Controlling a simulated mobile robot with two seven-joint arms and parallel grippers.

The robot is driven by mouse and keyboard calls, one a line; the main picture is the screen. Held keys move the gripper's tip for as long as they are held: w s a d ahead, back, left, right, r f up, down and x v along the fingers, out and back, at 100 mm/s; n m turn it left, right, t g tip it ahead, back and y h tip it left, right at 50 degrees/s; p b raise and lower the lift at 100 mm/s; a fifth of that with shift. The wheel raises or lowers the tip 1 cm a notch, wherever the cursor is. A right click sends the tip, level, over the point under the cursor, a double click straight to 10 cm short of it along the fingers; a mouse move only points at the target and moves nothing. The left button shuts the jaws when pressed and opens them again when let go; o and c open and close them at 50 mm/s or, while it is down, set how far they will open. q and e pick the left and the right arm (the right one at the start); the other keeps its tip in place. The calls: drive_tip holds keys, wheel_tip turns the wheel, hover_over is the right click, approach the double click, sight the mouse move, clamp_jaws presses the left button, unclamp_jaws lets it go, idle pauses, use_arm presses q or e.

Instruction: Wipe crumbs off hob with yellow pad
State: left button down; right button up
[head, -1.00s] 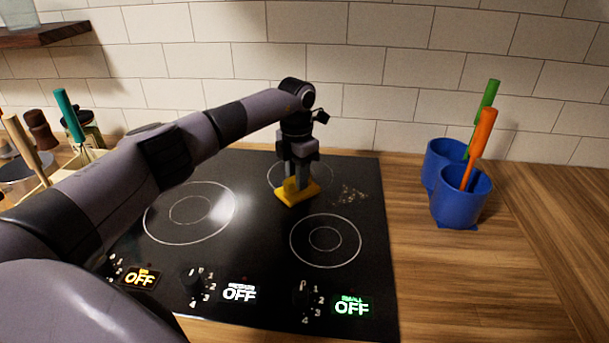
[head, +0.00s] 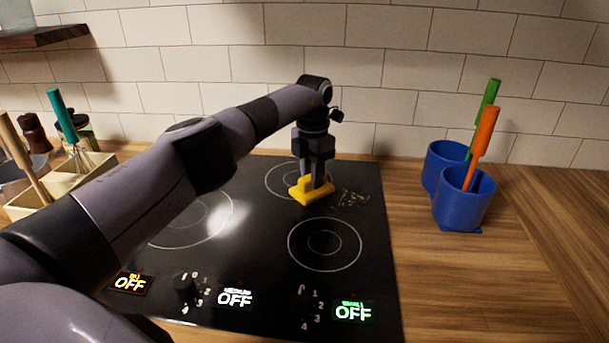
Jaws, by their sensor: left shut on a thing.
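The yellow pad (head: 311,191) lies flat on the black hob (head: 262,262), over the right part of the back burner ring. My left gripper (head: 317,181) points down from above and is shut on the pad's raised grip. A patch of pale crumbs (head: 350,198) lies on the hob just right of the pad, near the hob's right edge. My left arm covers part of the left burner and the hob's left side. My right gripper is not in the picture.
Two blue cups (head: 464,201) with orange and green handled tools stand right of the hob on the wooden counter (head: 440,275). A utensil tray (head: 100,162) sits at the left. Knobs and OFF displays line the hob's front. A tiled wall stands behind.

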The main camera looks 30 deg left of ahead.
use_arm(q)
drive_tip(key=shift+p, duration=0.3)
drive_tip(key=shift+s+a+r+p, duration=0.1)
drive_tip(key=shift+s+a+p, duration=0.1)
drive_tip(key=shift+a+p, duration=0.3)
drive_tip(key=shift+s+a+p, duration=0.2)
drive_tip(key=shift+a+p, duration=0.1)
drive_tip(key=shift+p, duration=0.1)
drive_tip(key=shift+s+a+p, duration=0.4)
drive_tip(key=shift+a, duration=0.35)
drive_tip(key=shift+s+a+f, duration=0.1)
drive_tip(key=shift+s+a, duration=0.2)
drive_tip(key=shift+a, duration=0.3)
drive_tip(key=shift+s+a+f, duration=0.1)
drive_tip(key=shift+s+a, duration=0.2)
drive_tip(key=shift+a, duration=0.3)
drive_tip(key=shift+s+a+f, duration=0.1)
drive_tip(key=shift+s+a, duration=0.2)
drive_tip(key=shift+a, duration=0.3)
drive_tip(key=shift+s+a, duration=0.4)
drive_tip(key=shift+a, duration=0.4)
drive_tip(key=shift+s+a, duration=0.35)
drive_tip(key=shift+a, duration=0.4)
drive_tip(key=shift+r, duration=0.1)
